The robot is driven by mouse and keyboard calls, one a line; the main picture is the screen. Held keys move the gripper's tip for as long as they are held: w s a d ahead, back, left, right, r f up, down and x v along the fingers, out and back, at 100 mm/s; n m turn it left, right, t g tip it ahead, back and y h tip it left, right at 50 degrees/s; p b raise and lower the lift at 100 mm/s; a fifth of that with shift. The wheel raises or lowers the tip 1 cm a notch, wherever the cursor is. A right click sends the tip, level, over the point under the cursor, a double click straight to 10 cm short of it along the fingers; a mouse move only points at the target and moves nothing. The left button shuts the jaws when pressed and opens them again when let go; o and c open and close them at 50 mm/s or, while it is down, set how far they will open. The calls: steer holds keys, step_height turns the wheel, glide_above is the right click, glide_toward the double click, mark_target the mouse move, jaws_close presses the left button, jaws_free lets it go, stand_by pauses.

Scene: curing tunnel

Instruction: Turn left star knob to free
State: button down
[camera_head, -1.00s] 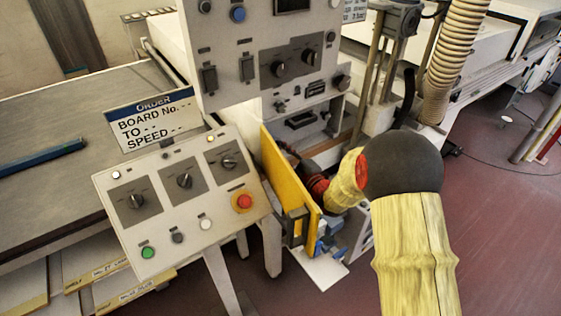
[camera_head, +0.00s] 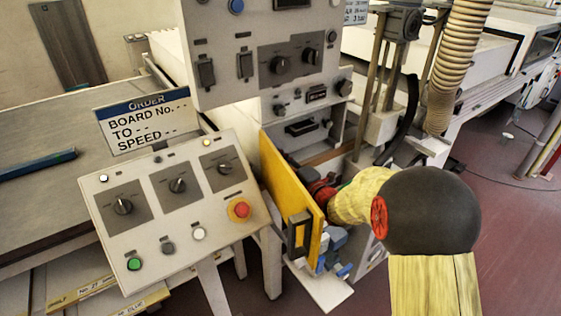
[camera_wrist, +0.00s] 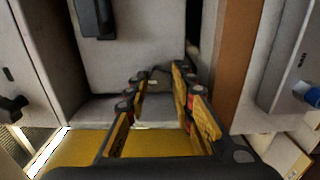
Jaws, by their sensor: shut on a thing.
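My gripper (camera_wrist: 160,78) shows in the wrist view as two yellow-and-black fingers with a gap between them. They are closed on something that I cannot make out.
A control panel (camera_head: 150,235) with dials, buttons and a red stop button (camera_head: 240,209) stands left of the yellow panel. A grey cabinet (camera_head: 215,85) rises behind. In the wrist view a black handle (camera_wrist: 95,18) and a brown strip (camera_wrist: 238,65) flank the fingers.

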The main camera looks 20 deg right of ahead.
steer(key=c, duration=1.5)
jaws_free()
steer(key=v, duration=1.2)
